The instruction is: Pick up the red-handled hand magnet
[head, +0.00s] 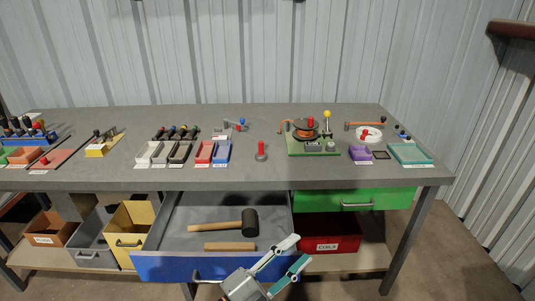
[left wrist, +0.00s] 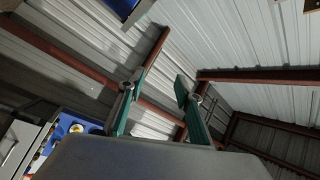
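The hand magnet (head: 261,147) with an upright red handle on a round grey base stands on the grey workbench (head: 280,175), near the middle of its front part. My left gripper (head: 298,250) is in front of the bench, low in the head view, below and right of the magnet and well apart from it. Its two green-padded fingers are spread with nothing between them. In the left wrist view the open fingers (left wrist: 156,92) point toward the metal wall and beams; the magnet does not show there. My right gripper is not in view.
An open blue drawer (head: 190,267) holding a mallet (head: 235,222) sticks out below the magnet. Red and blue trays (head: 213,152) stand left of the magnet. A green-based device (head: 312,145) stands to its right. Bench surface around the magnet is clear.

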